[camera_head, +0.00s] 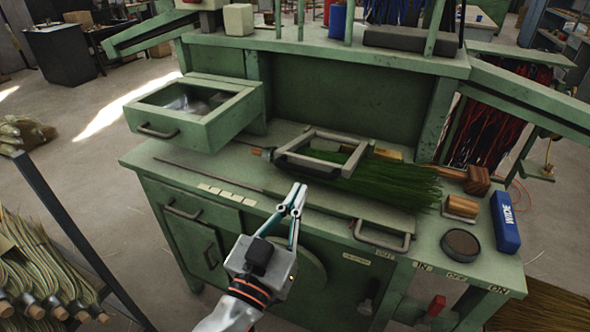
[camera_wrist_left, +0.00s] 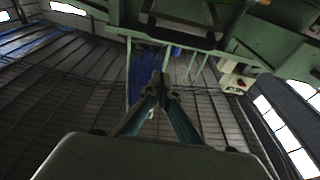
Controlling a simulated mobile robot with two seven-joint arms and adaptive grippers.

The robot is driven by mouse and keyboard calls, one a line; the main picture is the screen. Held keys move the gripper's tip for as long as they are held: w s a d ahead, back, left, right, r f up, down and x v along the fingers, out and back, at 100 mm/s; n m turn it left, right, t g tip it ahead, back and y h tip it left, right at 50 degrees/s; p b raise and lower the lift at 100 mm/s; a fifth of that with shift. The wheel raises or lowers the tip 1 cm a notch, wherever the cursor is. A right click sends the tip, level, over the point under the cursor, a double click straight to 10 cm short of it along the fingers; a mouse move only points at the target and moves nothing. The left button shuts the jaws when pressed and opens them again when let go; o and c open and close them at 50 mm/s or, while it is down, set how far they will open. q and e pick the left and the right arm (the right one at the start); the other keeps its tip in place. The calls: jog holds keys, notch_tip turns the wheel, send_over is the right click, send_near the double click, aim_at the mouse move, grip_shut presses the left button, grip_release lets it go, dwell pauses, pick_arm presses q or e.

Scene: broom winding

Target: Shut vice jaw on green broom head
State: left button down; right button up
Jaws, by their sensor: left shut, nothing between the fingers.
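The green broom head (camera_head: 388,184) lies on the green workbench, its bristles spread to the right. The vice jaw, a grey metal frame (camera_head: 336,135) with a dark handle bar (camera_head: 306,167), sits over the broom head's left end. I cannot tell how tightly the frame presses on it. My right gripper is not in view.
An open drawer box (camera_head: 195,137) stands at the bench's left. Wooden blocks (camera_head: 463,206), a round dark tin (camera_head: 460,244) and a blue box (camera_head: 505,222) sit at the right. A grey pull handle (camera_head: 384,240) juts from the front edge. Broom bundles (camera_head: 40,265) stand at far left.

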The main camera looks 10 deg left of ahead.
pick_arm(q)
notch_tip(320, 180, up, 3)
jog(key=p, duration=0.3)
send_over(314, 174)
jog(key=s, duration=0.1)
jog(key=f, duration=0.1)
jog(key=f+b, duration=0.1)
jog(key=f, duration=0.2)
jog(key=shift+s+f+b, duration=0.15)
jog(key=shift+s+b, duration=0.15)
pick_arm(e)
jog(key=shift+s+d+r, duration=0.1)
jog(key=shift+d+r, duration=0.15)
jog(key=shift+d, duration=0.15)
